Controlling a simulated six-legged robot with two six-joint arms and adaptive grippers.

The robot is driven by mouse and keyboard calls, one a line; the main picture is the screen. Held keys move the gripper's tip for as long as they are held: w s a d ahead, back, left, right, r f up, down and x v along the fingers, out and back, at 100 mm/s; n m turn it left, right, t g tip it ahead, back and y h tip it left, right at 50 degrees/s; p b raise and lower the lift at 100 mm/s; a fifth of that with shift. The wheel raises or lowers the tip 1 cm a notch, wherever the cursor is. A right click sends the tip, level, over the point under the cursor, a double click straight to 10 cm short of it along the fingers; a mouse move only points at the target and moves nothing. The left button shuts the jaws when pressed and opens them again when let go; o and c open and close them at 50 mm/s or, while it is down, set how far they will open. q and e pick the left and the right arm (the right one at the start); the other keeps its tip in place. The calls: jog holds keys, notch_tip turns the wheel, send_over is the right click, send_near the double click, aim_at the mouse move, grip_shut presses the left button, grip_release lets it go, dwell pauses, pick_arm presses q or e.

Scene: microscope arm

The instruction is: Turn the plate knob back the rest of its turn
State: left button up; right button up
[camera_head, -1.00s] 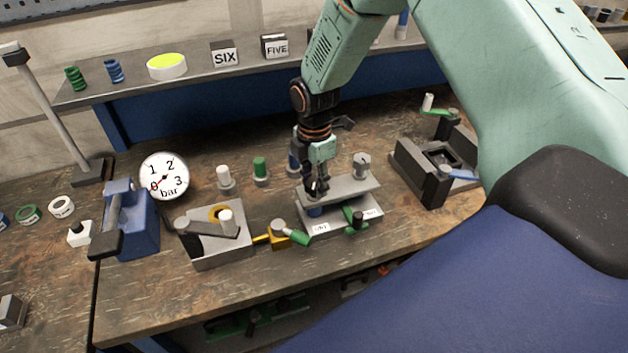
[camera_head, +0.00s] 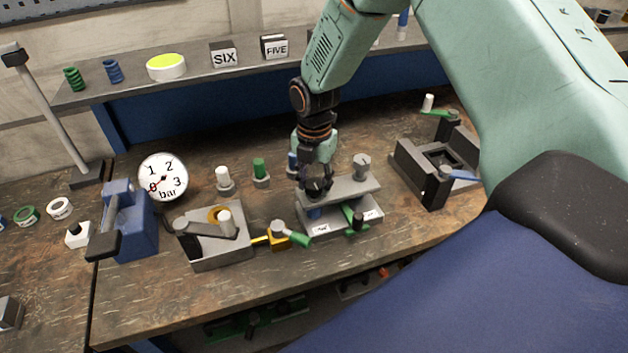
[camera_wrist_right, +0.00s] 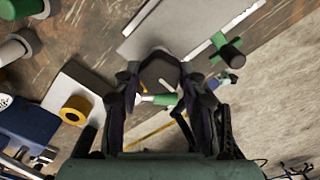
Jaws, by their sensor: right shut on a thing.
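The plate knob (camera_wrist_right: 158,76) is dark and round with a pale mark on top. In the right wrist view it sits between the two fingers of my right gripper (camera_wrist_right: 160,88). In the head view my right gripper (camera_head: 316,190) points down over the left end of the raised grey plate (camera_head: 343,191) and hides the knob there. The gripper is shut on the knob. A second grey knob (camera_head: 362,166) stands on the plate's right end. My left gripper is not in view.
A green handle (camera_head: 352,217) is at the plate stand's front. A yellow block with a green lever (camera_head: 298,239) and a grey lever fixture (camera_head: 218,250) stand to the left. A dark grey fixture (camera_head: 432,190) stands to the right. The pressure dial (camera_head: 163,177) is farther left.

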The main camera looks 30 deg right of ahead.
aim_at(315, 184)
jog(key=shift+s+f, duration=0.2)
jog(key=shift+s, duration=0.05)
jog(key=o, duration=1.1)
jog(key=shift+w, duration=0.2)
jog(key=shift+o, duration=0.2)
jog(key=shift+r, duration=0.1)
jog(key=shift+r, duration=0.1)
notch_tip(315, 184, up, 12)
jog(key=shift+w, duration=0.1)
